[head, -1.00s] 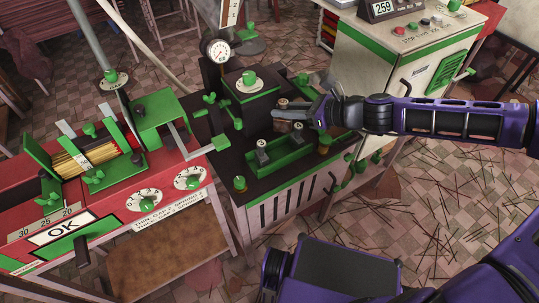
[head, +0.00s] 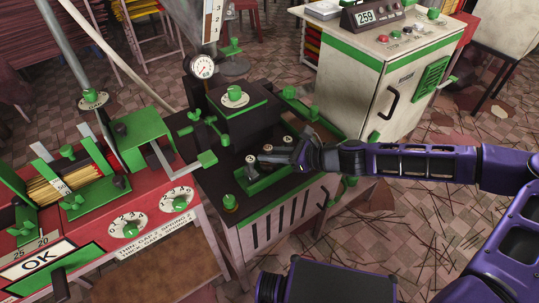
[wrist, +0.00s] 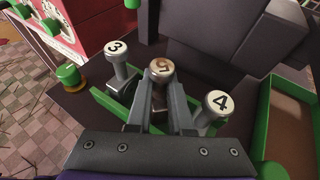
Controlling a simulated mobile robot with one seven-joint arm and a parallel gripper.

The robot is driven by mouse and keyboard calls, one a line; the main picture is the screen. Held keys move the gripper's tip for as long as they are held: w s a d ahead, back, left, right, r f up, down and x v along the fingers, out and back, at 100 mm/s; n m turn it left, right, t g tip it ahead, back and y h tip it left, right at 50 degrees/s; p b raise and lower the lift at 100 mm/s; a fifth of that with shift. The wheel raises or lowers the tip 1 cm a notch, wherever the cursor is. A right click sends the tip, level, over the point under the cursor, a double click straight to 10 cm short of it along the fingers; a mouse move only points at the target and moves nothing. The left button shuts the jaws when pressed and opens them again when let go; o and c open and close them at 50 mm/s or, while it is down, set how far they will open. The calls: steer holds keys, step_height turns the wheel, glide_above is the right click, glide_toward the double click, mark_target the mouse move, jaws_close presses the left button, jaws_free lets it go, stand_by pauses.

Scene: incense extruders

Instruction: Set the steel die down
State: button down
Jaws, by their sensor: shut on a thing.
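In the wrist view my gripper (wrist: 158,112) is shut on a steel die (wrist: 159,68) with a round cap that reads 5, seen upside down. A die marked 3 (wrist: 116,50) stands just left of it, and a die marked 4 (wrist: 217,102) stands just right. The held die is between them, over or in a narrow green-edged tray (wrist: 103,98). My fingers hide its lower end, so I cannot tell whether it touches the tray floor. In the head view my gripper (head: 283,157) reaches in from the right, low over the green tray (head: 262,187).
The dark machine top carries a raised block with a green knob (head: 235,93) behind the tray. A brown, green-rimmed tray (wrist: 291,115) lies close on the right in the wrist view. A red machine (head: 120,215) stands left, a cream cabinet (head: 365,85) behind.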

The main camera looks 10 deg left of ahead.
steer(key=c, duration=0.9)
jaws_free()
steer(key=shift+f, duration=0.1)
steer(key=shift+r, duration=0.3)
steer(key=p+v, duration=0.2)
steer(key=v, duration=1)
steer(key=shift+f, duration=0.15)
